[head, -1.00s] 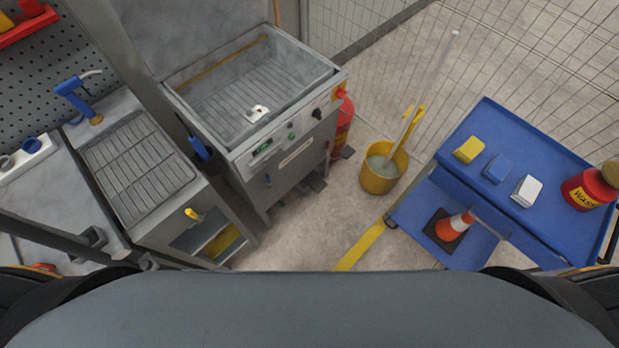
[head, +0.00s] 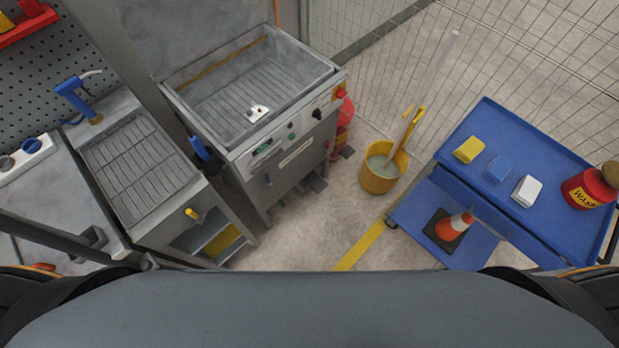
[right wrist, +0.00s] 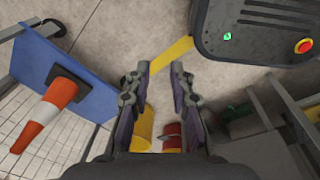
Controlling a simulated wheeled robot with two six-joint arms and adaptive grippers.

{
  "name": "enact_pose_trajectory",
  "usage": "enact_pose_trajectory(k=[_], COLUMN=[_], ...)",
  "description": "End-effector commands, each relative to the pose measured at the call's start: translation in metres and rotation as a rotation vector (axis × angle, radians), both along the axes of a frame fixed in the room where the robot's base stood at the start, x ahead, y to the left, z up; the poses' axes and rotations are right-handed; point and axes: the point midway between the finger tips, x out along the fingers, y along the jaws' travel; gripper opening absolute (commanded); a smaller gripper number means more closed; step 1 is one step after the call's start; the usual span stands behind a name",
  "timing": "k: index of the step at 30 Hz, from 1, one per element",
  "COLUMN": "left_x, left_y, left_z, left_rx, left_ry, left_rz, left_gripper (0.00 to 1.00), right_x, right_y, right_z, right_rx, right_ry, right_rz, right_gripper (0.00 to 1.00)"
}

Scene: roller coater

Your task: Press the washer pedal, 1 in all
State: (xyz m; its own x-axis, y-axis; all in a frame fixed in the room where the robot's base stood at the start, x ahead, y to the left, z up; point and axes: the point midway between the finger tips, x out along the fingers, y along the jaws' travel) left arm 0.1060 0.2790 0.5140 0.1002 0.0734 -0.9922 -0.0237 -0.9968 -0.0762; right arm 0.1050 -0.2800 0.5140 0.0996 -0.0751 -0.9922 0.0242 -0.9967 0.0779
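The washer (head: 262,128) is a grey metal cabinet with an open grated basin on top and a front panel with a small display, a green button and a black knob. A dark flat piece (head: 316,183) shows on the floor at its front foot; it may be the pedal, but I cannot tell. My right gripper (right wrist: 160,68) shows in the right wrist view, its two fingers apart with nothing between them. It points down over the floor, and the washer is not clearly seen there. My left gripper is in no view.
A yellow bucket (head: 380,178) with a brush stands right of the washer, before a red extinguisher (head: 343,122). A blue cart (head: 515,150) holds several small items, with a cone (head: 455,224) on its lower shelf. A grated sink bench (head: 140,168) stands left. Floor between is clear.

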Motion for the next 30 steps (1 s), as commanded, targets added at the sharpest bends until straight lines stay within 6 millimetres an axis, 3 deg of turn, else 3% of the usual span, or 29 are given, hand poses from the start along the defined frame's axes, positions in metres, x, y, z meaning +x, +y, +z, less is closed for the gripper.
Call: enact_pose_trajectory(k=[1,6,30], left_x=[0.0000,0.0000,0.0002], left_y=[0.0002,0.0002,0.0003], left_z=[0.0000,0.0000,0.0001], left_rx=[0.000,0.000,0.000], left_ry=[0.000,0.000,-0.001], left_rz=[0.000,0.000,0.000], left_gripper=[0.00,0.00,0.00], right_x=[-0.0001,-0.0001,0.0002], right_y=[0.0002,0.0005,0.0025], right_z=[0.0000,0.0000,-0.0002], right_rx=[0.000,0.001,0.003], right_ry=[0.000,0.000,-0.001], right_rz=[0.000,0.000,-0.001], right_gripper=[0.22,0.00,0.00])
